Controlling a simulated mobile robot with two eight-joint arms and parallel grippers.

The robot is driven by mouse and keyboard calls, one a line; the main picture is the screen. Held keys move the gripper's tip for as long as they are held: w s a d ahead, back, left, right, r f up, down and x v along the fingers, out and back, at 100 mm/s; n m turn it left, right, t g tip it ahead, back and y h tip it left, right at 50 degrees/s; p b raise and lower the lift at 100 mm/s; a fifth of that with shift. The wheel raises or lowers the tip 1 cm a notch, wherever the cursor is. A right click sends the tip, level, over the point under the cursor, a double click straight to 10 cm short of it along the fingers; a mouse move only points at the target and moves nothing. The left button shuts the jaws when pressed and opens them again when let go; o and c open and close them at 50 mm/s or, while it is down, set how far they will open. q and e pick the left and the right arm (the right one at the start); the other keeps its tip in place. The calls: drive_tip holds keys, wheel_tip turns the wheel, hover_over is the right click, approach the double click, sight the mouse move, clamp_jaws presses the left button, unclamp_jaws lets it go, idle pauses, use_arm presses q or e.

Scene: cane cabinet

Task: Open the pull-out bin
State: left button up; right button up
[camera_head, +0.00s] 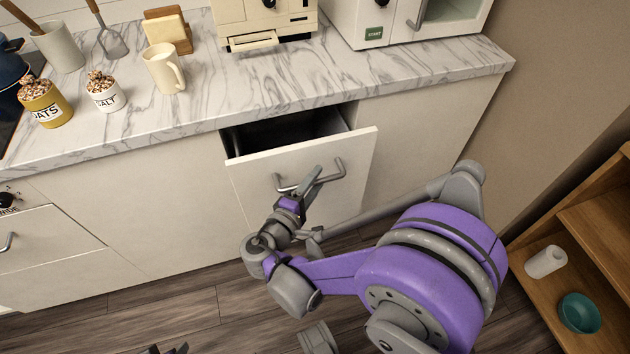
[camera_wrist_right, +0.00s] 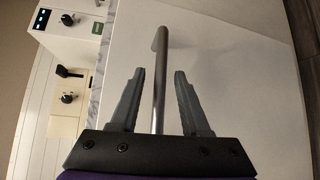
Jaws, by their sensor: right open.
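The pull-out bin (camera_head: 260,181) is a cream front under the marble counter, standing partly out from the cabinet with a dark gap behind its top edge. Its grey metal bar handle (camera_head: 330,176) is on the front, and the bar also shows in the right wrist view (camera_wrist_right: 160,60). My right gripper (camera_head: 311,179) is at the handle. In the right wrist view my right gripper (camera_wrist_right: 160,74) is open, with one finger on each side of the bar and gaps visible between.
The marble counter (camera_head: 225,90) holds a cream mug (camera_head: 163,70), labelled jars and appliances. Cabinet fronts flank the bin. Wood floor (camera_head: 180,315) lies clear in front of the cabinets.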

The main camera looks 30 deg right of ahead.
drive_tip(key=shift+d, duration=0.1)
clamp_jaws()
idle(1.4)
